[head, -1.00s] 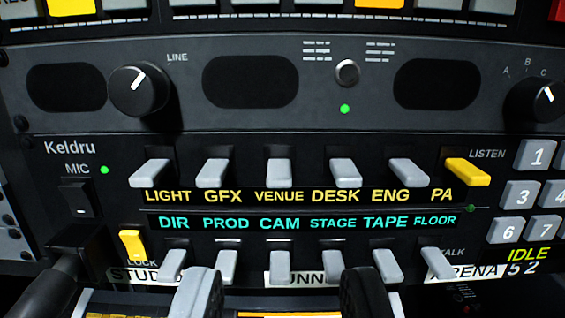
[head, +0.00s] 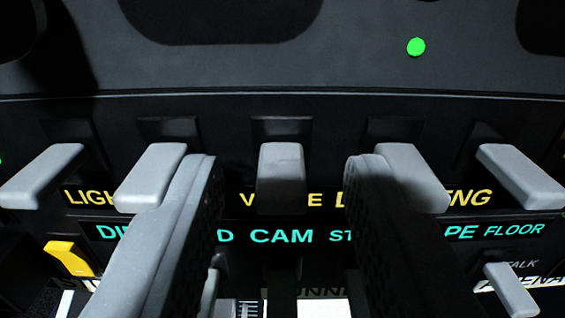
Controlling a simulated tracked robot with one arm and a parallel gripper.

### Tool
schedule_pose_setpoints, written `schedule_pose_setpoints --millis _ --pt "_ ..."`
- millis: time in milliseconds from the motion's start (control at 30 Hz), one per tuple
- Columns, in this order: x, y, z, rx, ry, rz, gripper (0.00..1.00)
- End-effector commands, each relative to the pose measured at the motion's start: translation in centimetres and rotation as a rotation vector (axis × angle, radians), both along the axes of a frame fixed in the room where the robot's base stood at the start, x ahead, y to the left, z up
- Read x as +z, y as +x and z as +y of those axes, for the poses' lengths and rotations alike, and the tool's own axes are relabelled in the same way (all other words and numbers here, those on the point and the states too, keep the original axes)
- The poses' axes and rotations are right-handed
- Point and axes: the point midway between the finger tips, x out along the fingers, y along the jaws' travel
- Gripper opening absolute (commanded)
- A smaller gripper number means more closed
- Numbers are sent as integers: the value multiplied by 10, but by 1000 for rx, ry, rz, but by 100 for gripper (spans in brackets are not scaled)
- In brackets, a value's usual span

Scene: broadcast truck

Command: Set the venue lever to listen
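The venue lever (head: 281,180) is a grey paddle in the upper lever row, in the middle of the head view. It sticks out toward me at much the same slant as its neighbours. Its yellow VENUE label (head: 257,200) is partly hidden behind it. My gripper (head: 280,165) is open, with one finger on each side of the venue lever and a visible gap on both sides. I cannot tell whether the fingertips reach as deep as the lever. The LISTEN mark is out of view now.
The GFX lever (head: 150,177) is close to my left finger and the DESK lever (head: 414,178) is partly behind my right finger. The LIGHT lever (head: 42,175) and ENG lever (head: 521,176) stand farther out. A yellow lever (head: 70,258) is at lower left.

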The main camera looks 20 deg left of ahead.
Motion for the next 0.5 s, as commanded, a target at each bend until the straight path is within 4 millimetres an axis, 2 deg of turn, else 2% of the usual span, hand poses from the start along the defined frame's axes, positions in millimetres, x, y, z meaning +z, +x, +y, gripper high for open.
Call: schedule_pose_setpoints --millis 400,500 --pt "0 3 1 0 0 -1 35" --pt "0 3 1 0 1 -2 8"
